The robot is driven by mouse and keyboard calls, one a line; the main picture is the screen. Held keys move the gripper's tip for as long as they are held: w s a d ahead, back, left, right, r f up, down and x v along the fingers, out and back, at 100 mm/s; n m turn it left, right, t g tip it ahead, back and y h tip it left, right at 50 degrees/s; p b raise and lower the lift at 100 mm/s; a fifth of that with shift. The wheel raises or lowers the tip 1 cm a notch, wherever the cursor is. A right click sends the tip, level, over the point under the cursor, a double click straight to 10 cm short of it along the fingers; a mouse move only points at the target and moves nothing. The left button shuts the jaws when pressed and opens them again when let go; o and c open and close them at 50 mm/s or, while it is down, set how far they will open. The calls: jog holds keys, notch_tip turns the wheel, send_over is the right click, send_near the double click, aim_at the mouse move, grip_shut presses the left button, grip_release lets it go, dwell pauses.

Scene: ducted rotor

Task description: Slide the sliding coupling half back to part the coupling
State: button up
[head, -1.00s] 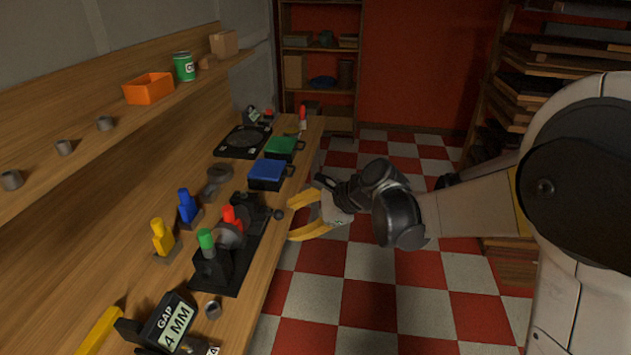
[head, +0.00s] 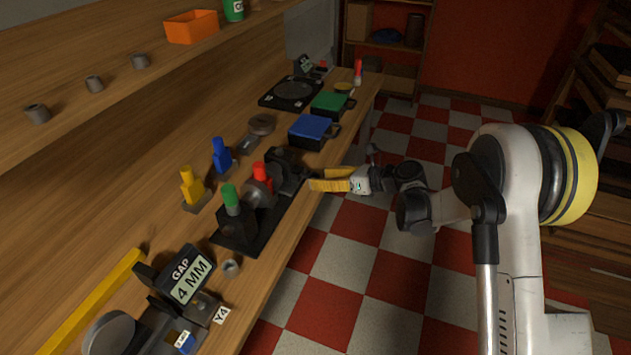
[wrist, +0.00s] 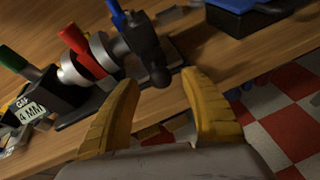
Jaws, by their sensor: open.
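The coupling rig stands on a black base (head: 238,236) at the bench's front edge. Grey round coupling parts (head: 256,193) sit on it beside a red handle (head: 262,172); in the wrist view two pale discs show by the red handle (wrist: 82,50). I cannot tell which disc is the sliding half, or whether the halves touch. A green handle (head: 230,197) stands at the near end. A dark housing with a round knob (wrist: 158,76) is at the far end. My gripper (head: 314,182) is open and empty, its yellow fingers near that housing, apart from the handles.
A gauge reading GAP 4 MM (head: 187,276) stands nearer on the bench. Yellow (head: 191,188) and blue (head: 221,157) handled pieces stand behind the rig. A blue box (head: 313,130) and green box (head: 331,104) lie beyond. Open floor (head: 345,265) lies right of the bench.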

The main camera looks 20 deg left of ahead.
aim_at(315, 177)
jog(key=shift+b+x, duration=0.35)
jog(key=shift+x, duration=1.15)
grip_shut()
jog(key=shift+w+d, duration=0.15)
jog(key=shift+w, duration=1.85)
jog(key=shift+r, duration=0.1)
grip_release()
jog(key=shift+w, duration=0.15)
